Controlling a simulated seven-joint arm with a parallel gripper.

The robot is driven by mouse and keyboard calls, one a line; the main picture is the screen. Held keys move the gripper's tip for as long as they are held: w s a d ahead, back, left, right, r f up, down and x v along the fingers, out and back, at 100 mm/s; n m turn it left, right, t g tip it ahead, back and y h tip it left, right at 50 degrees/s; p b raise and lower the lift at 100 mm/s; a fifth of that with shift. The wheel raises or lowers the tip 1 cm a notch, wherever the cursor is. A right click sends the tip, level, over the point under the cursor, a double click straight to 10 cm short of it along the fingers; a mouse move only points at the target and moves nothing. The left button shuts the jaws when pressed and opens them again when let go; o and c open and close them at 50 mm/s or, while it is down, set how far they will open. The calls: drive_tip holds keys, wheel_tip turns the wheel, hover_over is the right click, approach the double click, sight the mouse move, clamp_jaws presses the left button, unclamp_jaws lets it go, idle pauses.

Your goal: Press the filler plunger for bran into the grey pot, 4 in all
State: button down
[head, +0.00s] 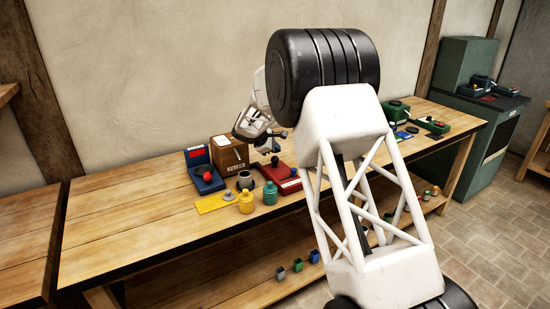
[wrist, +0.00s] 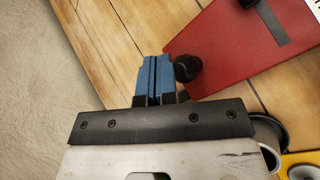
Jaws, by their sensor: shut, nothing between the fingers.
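A red filler base (head: 288,179) stands on the bench with a dark round plunger knob (head: 275,161) at its back left. The red base (wrist: 235,55) and the dark knob (wrist: 187,68) also show in the wrist view. My gripper (head: 272,147) is shut and empty, above and close to that knob in the head view. In the wrist view my blue fingertips (wrist: 152,72) are just left of the knob; I cannot tell whether they touch. The grey pot (head: 245,183) stands left of the red base, its inside dark. I cannot read which filler is for bran.
Green devices (head: 430,124) stand at the right. The bench's left end is clear.

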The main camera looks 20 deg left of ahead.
sight(275, 157)
drive_tip(key=shift+f, duration=1.35)
idle(2.1)
drive_tip(key=shift+r, duration=1.35)
drive_tip(key=shift+r, duration=0.15)
drive_tip(key=shift+r, duration=2.35)
idle(0.7)
